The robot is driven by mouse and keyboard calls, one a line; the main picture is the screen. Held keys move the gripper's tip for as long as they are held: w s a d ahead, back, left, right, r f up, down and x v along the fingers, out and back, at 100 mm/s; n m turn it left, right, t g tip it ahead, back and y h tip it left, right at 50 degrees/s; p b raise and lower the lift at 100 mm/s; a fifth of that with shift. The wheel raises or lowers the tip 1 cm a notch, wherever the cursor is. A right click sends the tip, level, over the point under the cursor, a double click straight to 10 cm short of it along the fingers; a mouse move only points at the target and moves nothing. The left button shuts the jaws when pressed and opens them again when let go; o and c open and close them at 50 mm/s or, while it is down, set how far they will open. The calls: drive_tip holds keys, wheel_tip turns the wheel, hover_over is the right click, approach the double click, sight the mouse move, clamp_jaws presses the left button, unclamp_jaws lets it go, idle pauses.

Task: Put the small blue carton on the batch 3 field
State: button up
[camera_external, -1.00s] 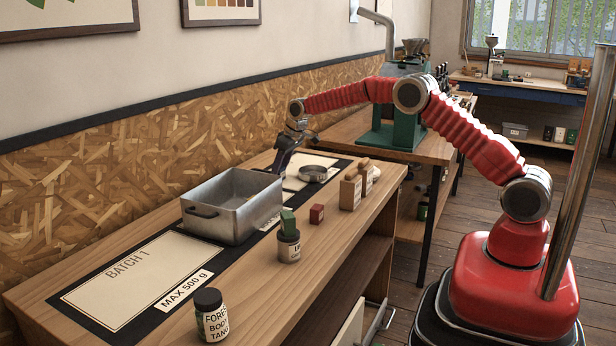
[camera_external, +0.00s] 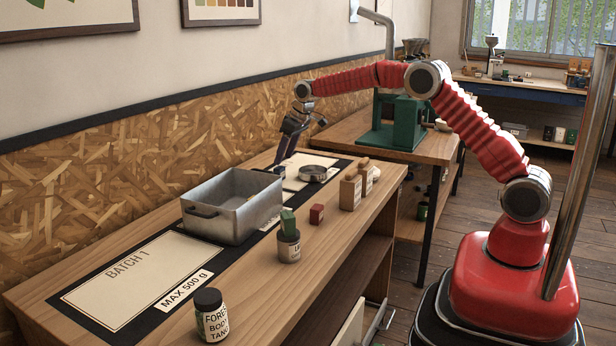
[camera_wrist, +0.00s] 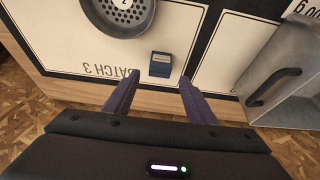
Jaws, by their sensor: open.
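The small blue carton (camera_wrist: 160,65) stands in the wrist view on the cream batch 3 field (camera_wrist: 60,42), near the field's right border and beside the printed label. It looks upright, with cream surface around it. In the external view the carton is small and mostly hidden by my gripper (camera_external: 281,160). My gripper also shows in the wrist view (camera_wrist: 158,78). Its two fingers are apart with nothing held between them, and the carton lies beyond the tips, apart from them.
A round metal sieve (camera_external: 313,173) sits on the same field. A grey metal bin (camera_external: 232,205) stands in front. A green block in a jar (camera_external: 288,245), a red block (camera_external: 317,214) and a wooden block (camera_external: 350,191) line the bench's right side. The batch 1 field (camera_external: 130,275) is bare.

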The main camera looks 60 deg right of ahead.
drive_tip(key=shift+v, duration=2.65)
drive_tip(key=s+a+r, duration=0.4)
drive_tip(key=s+r, duration=0.3)
drive_tip(key=s, duration=0.5)
drive_tip(key=s+a+r, duration=0.4)
drive_tip(key=s+r, duration=0.2)
drive_tip(key=s, duration=0.6)
drive_tip(key=s+a+f, duration=0.1)
drive_tip(key=s+f, duration=0.2)
drive_tip(key=s, duration=0.9)
drive_tip(key=s+a+f+t, duration=0.1)
drive_tip(key=s+a+f, duration=0.1)
drive_tip(key=s, duration=1.1)
drive_tip(key=shift+a+f, duration=0.25)
drive_tip(key=shift+f, duration=0.45)
